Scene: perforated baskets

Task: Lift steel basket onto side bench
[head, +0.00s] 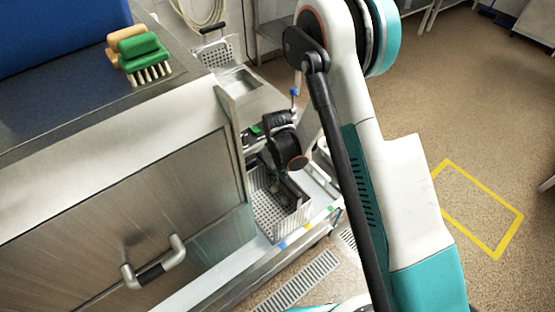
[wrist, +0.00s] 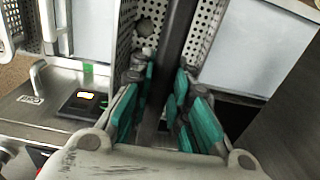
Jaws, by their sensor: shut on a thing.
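A perforated steel basket (head: 266,207) is in the lower middle of the head view, at a low pale ledge beside the steel cabinet. My gripper (head: 284,178) is over it, partly hidden by its own wrist. In the wrist view, the basket's perforated walls (wrist: 207,27) stand on both sides of a dark handle bar (wrist: 178,38). The teal-padded fingers of my gripper (wrist: 160,88) are closed around this bar. I cannot tell whether the basket's bottom touches the ledge. I cannot tell which surface is the side bench.
Another perforated basket (head: 214,55) with a dark handle stands farther back, near a steel basin (head: 238,82). A cabinet (head: 150,205) with a bar handle fills the left. A green brush (head: 142,50) lies on its top. Open floor (head: 480,130) with a yellow outline is at right.

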